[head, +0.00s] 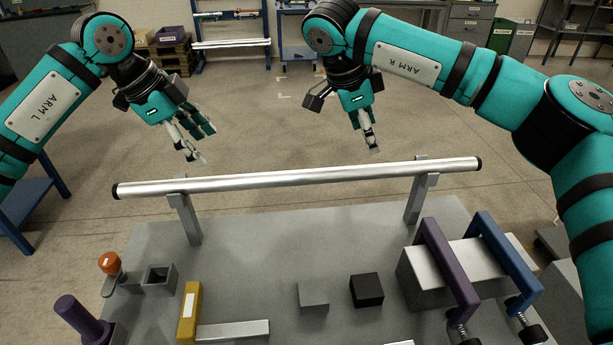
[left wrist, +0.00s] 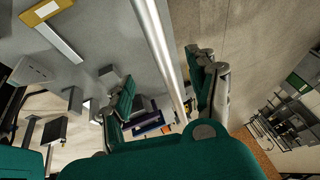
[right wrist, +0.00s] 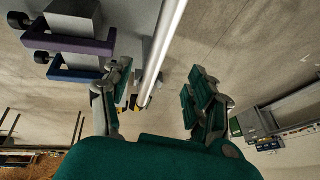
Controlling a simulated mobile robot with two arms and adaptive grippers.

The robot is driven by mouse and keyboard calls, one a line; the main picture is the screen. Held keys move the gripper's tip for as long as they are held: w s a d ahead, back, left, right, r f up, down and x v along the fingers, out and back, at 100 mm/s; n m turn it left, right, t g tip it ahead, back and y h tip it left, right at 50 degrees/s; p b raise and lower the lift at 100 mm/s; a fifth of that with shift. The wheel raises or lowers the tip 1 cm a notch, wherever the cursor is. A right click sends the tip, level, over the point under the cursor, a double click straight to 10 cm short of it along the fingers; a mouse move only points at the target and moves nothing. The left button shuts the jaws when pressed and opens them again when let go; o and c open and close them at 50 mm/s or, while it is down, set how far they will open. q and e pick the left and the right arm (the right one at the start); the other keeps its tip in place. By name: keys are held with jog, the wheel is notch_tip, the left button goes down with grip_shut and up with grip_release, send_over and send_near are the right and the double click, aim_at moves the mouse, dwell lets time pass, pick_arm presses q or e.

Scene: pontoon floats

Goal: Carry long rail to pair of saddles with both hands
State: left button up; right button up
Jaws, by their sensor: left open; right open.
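The long rail (head: 300,178) is a silver tube with black end caps. It lies level across two grey upright supports (head: 185,217) (head: 417,200) at the far edge of the grey table. I cannot tell whether these supports are the task's pair of saddles. My left gripper (head: 204,146) is open and empty, beyond the rail's left half. My right gripper (head: 372,144) is open and empty, beyond its right half. In the left wrist view the rail (left wrist: 160,45) runs towards the gap between the open fingers. The right wrist view shows the rail (right wrist: 163,45) likewise.
On the table (head: 250,265) are a yellow block (head: 189,312), a black cube (head: 366,290), a grey block (head: 313,297), an orange knob (head: 109,262), and purple (head: 445,268) and blue (head: 508,262) clamp bars. Open floor (head: 255,110) lies beyond the table.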

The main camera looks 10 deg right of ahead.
aim_at(232, 177)
pick_arm(q)
jog(key=x, duration=1.2)
jog(key=shift+f, duration=0.1)
pick_arm(e)
jog(key=x, duration=1.2)
jog(key=shift+f, duration=0.1)
pick_arm(q)
grip_shut()
pick_arm(e)
grip_shut()
